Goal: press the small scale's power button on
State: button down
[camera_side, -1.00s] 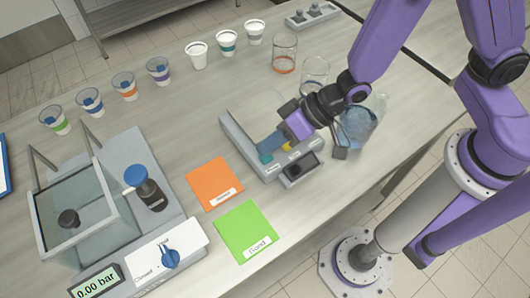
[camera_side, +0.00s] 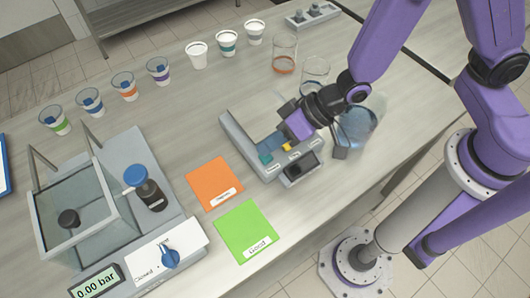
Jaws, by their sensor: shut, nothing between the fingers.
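The small scale (camera_side: 240,142) is a grey device in the middle of the table, with a teal patch (camera_side: 265,157) and a yellow patch (camera_side: 287,147) on it. White labels run along its front edge, beside a dark block (camera_side: 300,172). Which part is the power button is too small to tell. My gripper (camera_side: 273,142) is shut and empty, pointing down-left over the scale close to the teal patch. I cannot tell whether its tips touch the scale. My gripper and wrist hide part of the scale's right side.
A glass flask (camera_side: 360,127) and a beaker (camera_side: 315,73) stand close to my wrist. Orange (camera_side: 213,178) and green (camera_side: 246,228) cards lie left of the scale. A chamber device (camera_side: 130,210) stands at the left; several cups line the back.

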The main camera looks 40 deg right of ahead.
aim_at(271, 155)
jog(key=shift+f, duration=0.1)
jog(key=shift+f, duration=0.55)
dwell(0.7)
jog(key=shift+r, duration=0.65)
jog(key=shift+r, duration=0.1)
notch_tip(271, 155, up, 6)
jog(key=shift+f, duration=0.1)
dwell(0.6)
dwell(0.3)
